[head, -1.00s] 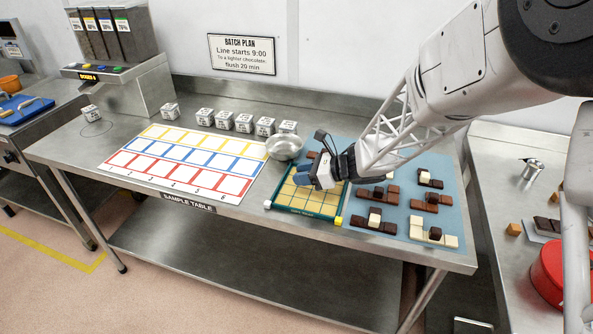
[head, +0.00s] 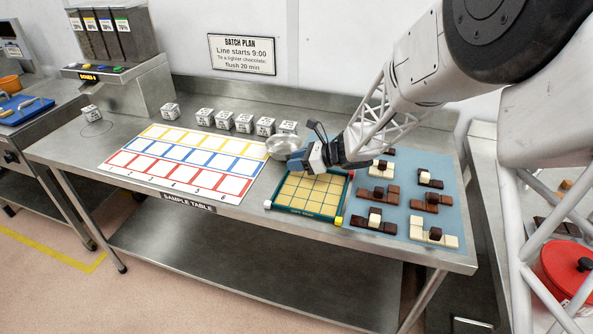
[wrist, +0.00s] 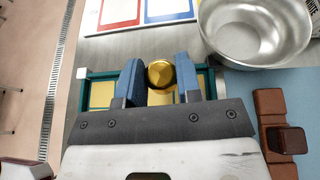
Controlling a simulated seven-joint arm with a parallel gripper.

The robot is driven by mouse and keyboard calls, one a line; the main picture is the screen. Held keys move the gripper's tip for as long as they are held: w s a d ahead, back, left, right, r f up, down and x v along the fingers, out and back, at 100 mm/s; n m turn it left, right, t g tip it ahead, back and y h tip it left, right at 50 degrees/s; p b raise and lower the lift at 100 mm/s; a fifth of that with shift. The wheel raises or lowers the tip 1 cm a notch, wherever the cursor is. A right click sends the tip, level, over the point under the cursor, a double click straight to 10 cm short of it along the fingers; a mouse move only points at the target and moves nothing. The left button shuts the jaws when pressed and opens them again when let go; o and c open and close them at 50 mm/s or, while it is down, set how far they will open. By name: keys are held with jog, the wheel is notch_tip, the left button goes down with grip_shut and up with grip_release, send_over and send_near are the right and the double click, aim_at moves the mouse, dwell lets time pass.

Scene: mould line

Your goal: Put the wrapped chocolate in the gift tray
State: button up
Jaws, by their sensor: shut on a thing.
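The wrapped chocolate, a shiny gold ball (wrist: 160,73), sits between the two blue fingers of my gripper (wrist: 158,82) in the wrist view. My gripper is shut on it. In the head view my gripper (head: 311,160) is over the back part of the gift tray and hides the ball. The gift tray (head: 303,211) has a green rim and a gold grid of square compartments, which look empty where they show. My gripper covers its back edge. In the wrist view part of its rim (wrist: 104,73) shows under the fingers.
A steel bowl (head: 283,147) stands close behind and left of my gripper. A blue mat (head: 396,208) with brown and cream chocolate pieces lies to the right. A chart (head: 185,160) with coloured squares lies to the left, with several labelled white cubes (head: 243,123) behind it.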

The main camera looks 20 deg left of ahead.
aim_at(297, 178)
jog(key=shift+f, duration=0.1)
jog(key=shift+f, duration=1.65)
jog(key=shift+f, duration=0.15)
jog(key=o, duration=0.9)
jog(key=shift+d+r, duration=0.1)
jog(key=shift+r, duration=0.1)
jog(key=v, duration=1.1)
jog(key=shift+d+r, duration=0.1)
jog(key=shift+d, duration=0.3)
